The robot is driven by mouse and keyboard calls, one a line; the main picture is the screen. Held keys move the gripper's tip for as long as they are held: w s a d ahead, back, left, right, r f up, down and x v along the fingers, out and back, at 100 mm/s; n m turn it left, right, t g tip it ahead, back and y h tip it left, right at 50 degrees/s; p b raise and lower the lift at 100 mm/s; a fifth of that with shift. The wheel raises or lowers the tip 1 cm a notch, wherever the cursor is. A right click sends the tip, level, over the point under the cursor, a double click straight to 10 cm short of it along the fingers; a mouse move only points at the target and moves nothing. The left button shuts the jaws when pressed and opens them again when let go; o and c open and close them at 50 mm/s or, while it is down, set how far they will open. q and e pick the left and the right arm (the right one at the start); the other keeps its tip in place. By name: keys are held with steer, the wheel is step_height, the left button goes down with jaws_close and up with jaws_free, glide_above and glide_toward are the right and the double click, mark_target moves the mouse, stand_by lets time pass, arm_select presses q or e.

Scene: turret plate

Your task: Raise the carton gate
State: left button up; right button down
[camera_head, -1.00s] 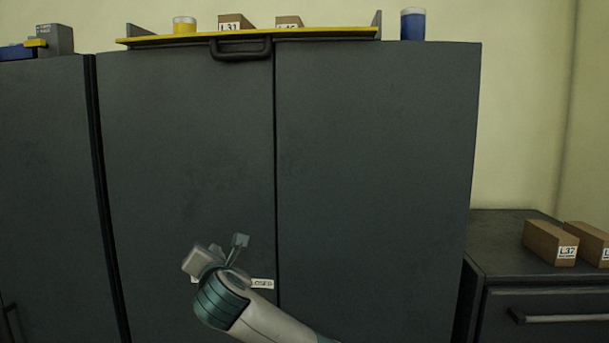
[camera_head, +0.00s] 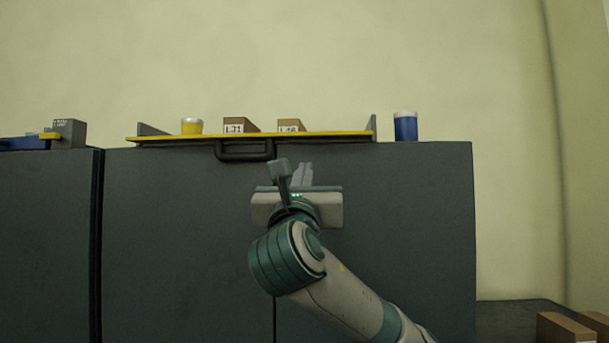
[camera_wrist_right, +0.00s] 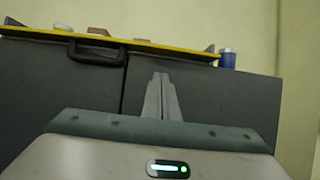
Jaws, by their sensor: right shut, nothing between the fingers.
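The carton gate (camera_head: 340,135) is a yellow-edged flap lying flat on top of the dark cabinet, with a black handle (camera_head: 245,155) hanging at its front edge. The gate (camera_wrist_right: 180,50) and the handle (camera_wrist_right: 97,52) also show in the right wrist view, at the upper left. My right gripper (camera_head: 303,166) is shut and empty, fingers pointing up, in front of the cabinet doors. It is below the gate and to the right of the handle, apart from both. In the right wrist view its fingers (camera_wrist_right: 160,78) are together. My left gripper is not in view.
Two cartons, the left one (camera_head: 240,125) and the right one (camera_head: 291,125), and a yellow jar (camera_head: 191,126) stand behind the gate. A blue jar (camera_head: 405,126) stands right of it. A grey box (camera_head: 69,133) is at left. Brown cartons (camera_head: 565,329) lie on a lower surface at right.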

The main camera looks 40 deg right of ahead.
mark_target(309, 137)
steer(key=shift+w+d+r, duration=0.1)
steer(key=shift+w+d, duration=0.05)
stand_by(0.3)
steer(key=shift+p+x, duration=1.6)
steer(key=shift+x, duration=2.75)
steer(key=shift+r+p, duration=0.95)
steer(key=shift+r, duration=0.55)
steer(key=shift+w+d+r+p, duration=0.3)
steer(key=shift+r+p, duration=0.4)
steer(key=shift+r, duration=0.05)
steer(key=shift+w+d+r+p, duration=0.35)
steer(key=shift+r+p, duration=0.3)
steer(key=shift+r, duration=0.15)
steer(key=shift+w+d+r+p, duration=0.3)
steer(key=shift+r+p, duration=0.4)
steer(key=shift+r, duration=0.05)
steer(key=shift+w+d, duration=0.25)
steer(key=shift+d, duration=0.1)
steer(key=r+b+v, duration=0.1)
steer(key=b+v, duration=0.1)
steer(key=v, duration=0.6)
steer(key=shift+s+a, duration=0.35)
steer(key=shift+a, duration=0.05)
